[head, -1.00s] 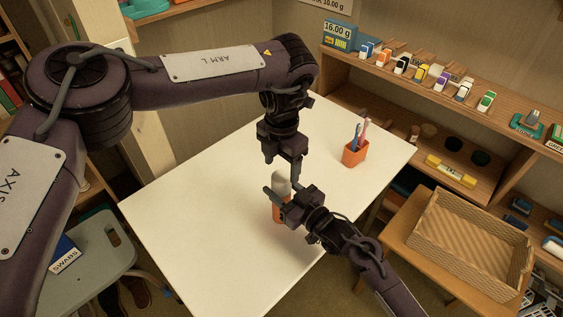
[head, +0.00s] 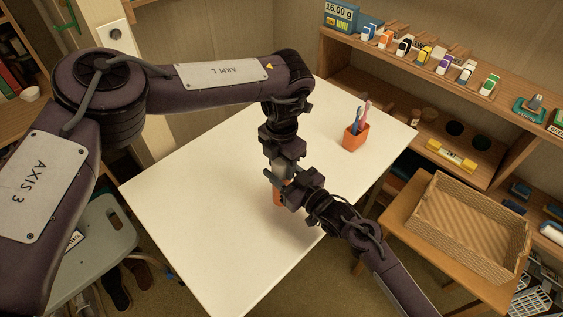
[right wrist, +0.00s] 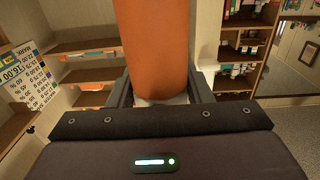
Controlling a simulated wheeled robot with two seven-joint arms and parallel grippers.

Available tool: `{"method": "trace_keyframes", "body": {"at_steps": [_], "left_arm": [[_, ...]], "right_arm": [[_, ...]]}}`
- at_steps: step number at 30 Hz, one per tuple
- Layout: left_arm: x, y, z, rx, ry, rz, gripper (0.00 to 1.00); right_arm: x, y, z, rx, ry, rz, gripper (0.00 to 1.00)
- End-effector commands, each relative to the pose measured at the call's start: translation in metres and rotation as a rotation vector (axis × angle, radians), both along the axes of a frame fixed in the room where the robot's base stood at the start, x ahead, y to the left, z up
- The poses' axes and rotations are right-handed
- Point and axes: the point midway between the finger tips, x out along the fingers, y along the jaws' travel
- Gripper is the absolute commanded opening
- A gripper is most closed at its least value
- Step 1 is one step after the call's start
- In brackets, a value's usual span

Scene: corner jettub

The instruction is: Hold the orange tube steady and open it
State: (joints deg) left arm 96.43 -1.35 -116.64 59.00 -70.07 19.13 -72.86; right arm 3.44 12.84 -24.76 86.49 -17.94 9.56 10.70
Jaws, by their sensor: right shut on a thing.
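In the right wrist view the orange tube (right wrist: 155,50) fills the space between the two dark fingers. My left gripper (head: 281,166) points straight down over the tube's top, with its fingers at the level of the pale grey cap. The cap is mostly hidden by the fingers, so I cannot tell whether they press on it.
An orange cup (head: 355,137) with two toothbrushes stands at the table's (head: 200,190) far right. A wicker basket (head: 470,230) sits on a side stand to the right. Shelves with small bottles line the back right. The table's left part is clear.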

Motion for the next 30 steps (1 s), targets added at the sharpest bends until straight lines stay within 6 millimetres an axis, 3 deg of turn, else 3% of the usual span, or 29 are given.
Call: {"method": "trace_keyframes", "body": {"at_steps": [5, 14, 22, 23, 27, 30], "left_arm": [[0.0003, 0.0001, 0.0003, 0.001, -0.001, 0.001, 0.18], [0.0002, -0.0001, 0.0004, 0.0, 0.0, 0.279, 0.21], [-0.0006, 0.0001, 0.0006, 0.001, 0.002, 0.292, 0.21], [-0.0006, 0.0002, 0.0006, 0.001, 0.002, 0.291, 0.52], [-0.0004, 0.0001, 0.0005, 0.002, 0.001, 0.29, 0.7], [-0.0002, 0.0002, 0.0004, 0.002, 0.0, 0.289, 0.7]], "right_arm": [[0.0, 0.0, 0.0002, 0.0, 0.0, 0.0, 0.0], [0.0006, -0.0008, 0.0, 0.0, 0.0, -0.003, 0.0], [0.0014, -0.002, -0.0004, -0.001, 0.0, -0.006, 0.0], [0.0015, -0.002, -0.0005, -0.002, 0.001, -0.006, 0.0], [0.001, -0.0014, -0.0002, -0.001, 0.0, -0.004, 0.0], [0.0007, -0.0009, -0.0001, 0.0, 0.0, -0.003, 0.0]]}}
